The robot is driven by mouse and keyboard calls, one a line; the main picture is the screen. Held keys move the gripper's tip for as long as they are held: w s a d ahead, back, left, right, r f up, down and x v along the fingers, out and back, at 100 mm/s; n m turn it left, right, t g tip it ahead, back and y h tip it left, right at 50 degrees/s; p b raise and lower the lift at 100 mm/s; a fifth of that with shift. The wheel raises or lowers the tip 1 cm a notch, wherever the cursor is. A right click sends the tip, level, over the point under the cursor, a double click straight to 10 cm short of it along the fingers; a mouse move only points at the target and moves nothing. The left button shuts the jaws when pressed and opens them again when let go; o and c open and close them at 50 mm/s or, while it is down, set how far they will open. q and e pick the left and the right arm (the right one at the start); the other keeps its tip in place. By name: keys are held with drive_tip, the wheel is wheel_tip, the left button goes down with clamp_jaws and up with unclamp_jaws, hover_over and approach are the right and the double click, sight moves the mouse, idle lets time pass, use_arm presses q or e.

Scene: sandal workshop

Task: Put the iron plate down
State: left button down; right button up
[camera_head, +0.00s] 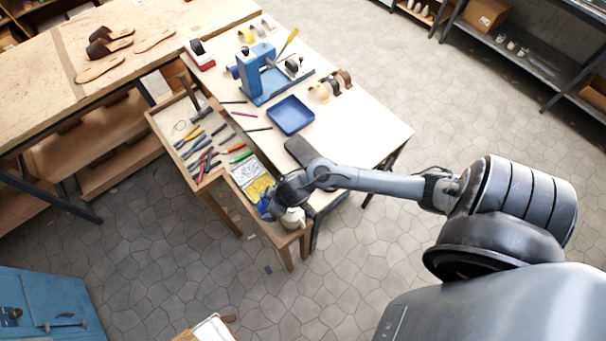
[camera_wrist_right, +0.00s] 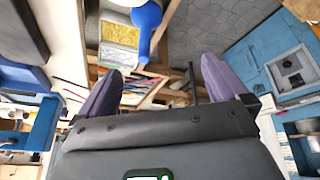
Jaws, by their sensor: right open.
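A dark flat plate, which looks like the iron plate (camera_head: 299,151), lies on the pale worktable by its front edge, just beyond my right forearm. A dark slab at the left edge of the right wrist view (camera_wrist_right: 18,35) seems to be the same plate. My right gripper (camera_head: 271,204) is over the near end of the wooden tool tray, apart from the plate. In the right wrist view its two purplish fingers (camera_wrist_right: 162,70) are wide apart with nothing held between them. My left gripper does not show.
The wooden tool tray (camera_head: 237,190) holds pliers, pens and yellow and silver pieces. A blue object (camera_wrist_right: 146,18) and a white pot (camera_head: 293,219) are close to my right gripper. A blue tray (camera_head: 290,115) and a blue press (camera_head: 257,75) stand on the worktable (camera_head: 368,128).

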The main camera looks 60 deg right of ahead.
drive_tip(key=s+a+r+g, duration=0.1)
drive_tip(key=s+a+r, duration=0.3)
drive_tip(key=s+r, duration=0.6)
drive_tip(key=s, duration=0.3)
drive_tip(key=shift+r+m, duration=0.4)
wheel_tip(320, 180, up, 2)
drive_tip(key=shift+r+p, duration=0.15)
drive_tip(key=shift+p, duration=1)
drive_tip(key=shift+a, duration=0.1)
